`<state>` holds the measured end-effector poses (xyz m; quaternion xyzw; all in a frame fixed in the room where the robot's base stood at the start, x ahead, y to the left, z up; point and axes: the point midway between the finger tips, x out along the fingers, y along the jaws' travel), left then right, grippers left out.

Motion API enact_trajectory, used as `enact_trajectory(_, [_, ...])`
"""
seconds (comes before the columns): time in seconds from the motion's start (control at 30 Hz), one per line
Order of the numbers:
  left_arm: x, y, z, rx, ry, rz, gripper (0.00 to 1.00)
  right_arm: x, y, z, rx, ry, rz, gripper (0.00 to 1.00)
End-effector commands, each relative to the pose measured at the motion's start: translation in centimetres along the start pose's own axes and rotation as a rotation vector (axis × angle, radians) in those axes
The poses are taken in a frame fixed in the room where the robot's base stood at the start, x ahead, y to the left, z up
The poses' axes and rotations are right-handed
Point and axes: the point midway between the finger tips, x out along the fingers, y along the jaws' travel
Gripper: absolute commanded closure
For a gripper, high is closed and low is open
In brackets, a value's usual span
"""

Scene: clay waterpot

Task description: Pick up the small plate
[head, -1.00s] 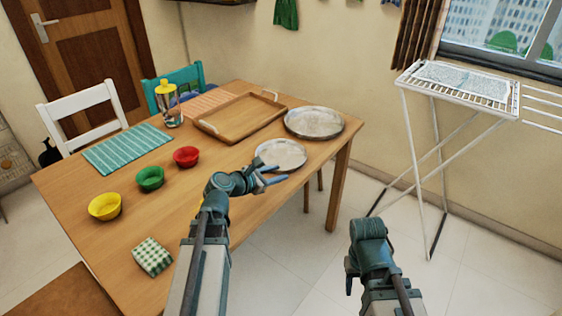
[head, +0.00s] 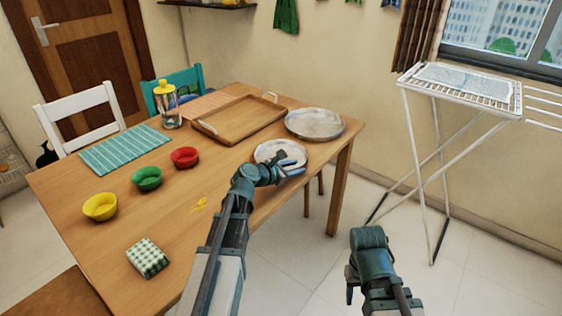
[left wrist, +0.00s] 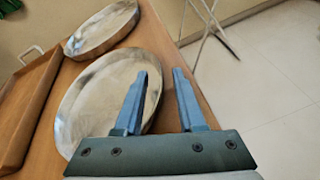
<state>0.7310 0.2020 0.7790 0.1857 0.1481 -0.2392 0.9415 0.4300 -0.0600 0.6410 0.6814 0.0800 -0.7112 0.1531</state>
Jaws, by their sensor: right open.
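The small plate (head: 270,148), a round metallic plate, lies near the table's right edge, in front of the larger plate (head: 314,122). My left gripper (head: 289,165) is at its near right side and hides part of it. In the left wrist view the small plate (left wrist: 95,100) is left of centre. My left gripper (left wrist: 160,72) is open there, one finger over the plate's right rim and the other just outside it. Contact cannot be told. My right gripper (head: 352,285) is low at the front, away from the table, open with nothing seen in it.
A wooden tray (head: 235,125) lies left of the plates. Red (head: 184,158), green (head: 147,179) and yellow (head: 100,206) bowls and a checked cloth (head: 148,257) are on the table's left. A white drying rack (head: 430,150) stands at right, with clear floor before it.

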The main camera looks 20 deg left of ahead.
Motion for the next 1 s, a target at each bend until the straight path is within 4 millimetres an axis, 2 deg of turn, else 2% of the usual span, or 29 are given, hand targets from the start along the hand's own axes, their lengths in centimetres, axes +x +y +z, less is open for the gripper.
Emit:
enact_trajectory(0.07, [0.8,0.03,-0.11,-0.001,0.0,0.0,0.61,0.39,-0.04,-0.02,0.0,0.0,0.0,0.5])
enact_trajectory(0.27, [0.7,0.0,0.0,-0.001,0.0,0.001,0.61,0.27,-0.03,-0.02,0.0,0.0,0.0,0.5])
enact_trajectory(0.5, [0.69,0.0,0.0,-0.001,0.0,0.001,1.0,0.27,-0.03,-0.02,0.0,0.0,0.0,0.5])
enact_trajectory(1.0, [0.69,0.0,-0.01,-0.001,0.0,0.001,1.0,0.27,-0.03,-0.02,0.0,0.0,0.0,0.5])
